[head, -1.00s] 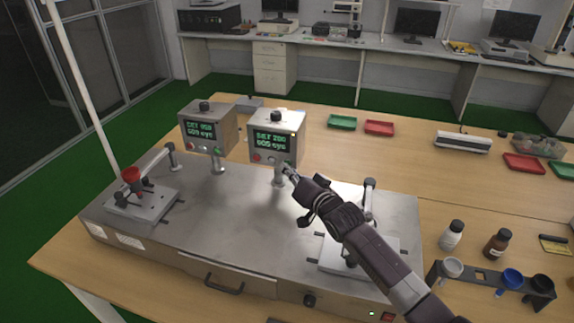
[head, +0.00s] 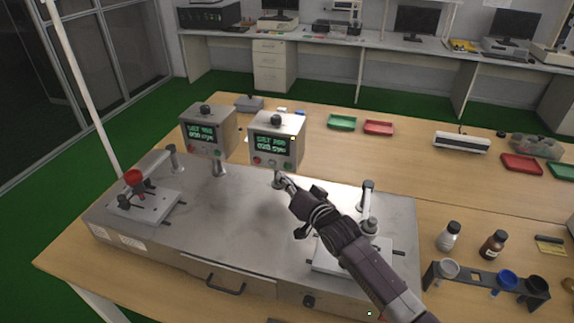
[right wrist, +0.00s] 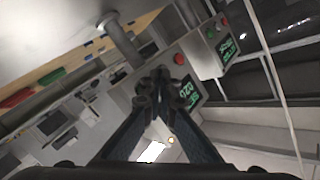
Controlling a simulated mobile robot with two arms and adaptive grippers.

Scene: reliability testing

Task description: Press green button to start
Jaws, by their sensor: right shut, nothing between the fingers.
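Two grey control boxes with green-lit screens stand on posts on a metal test machine (head: 235,235). My right gripper (head: 283,181) is shut and empty, just below and in front of that box. In the right wrist view the gripper (right wrist: 165,92) covers part of the box, whose red button (right wrist: 179,58) shows. I cannot tell whether the tips touch the box. The left gripper is out of view.
The left control box (head: 222,116) stands close beside. A red-topped clamp fixture (head: 133,177) is at the machine's left. Bottles (head: 493,245) and a cup rack (head: 470,280) stand at right.

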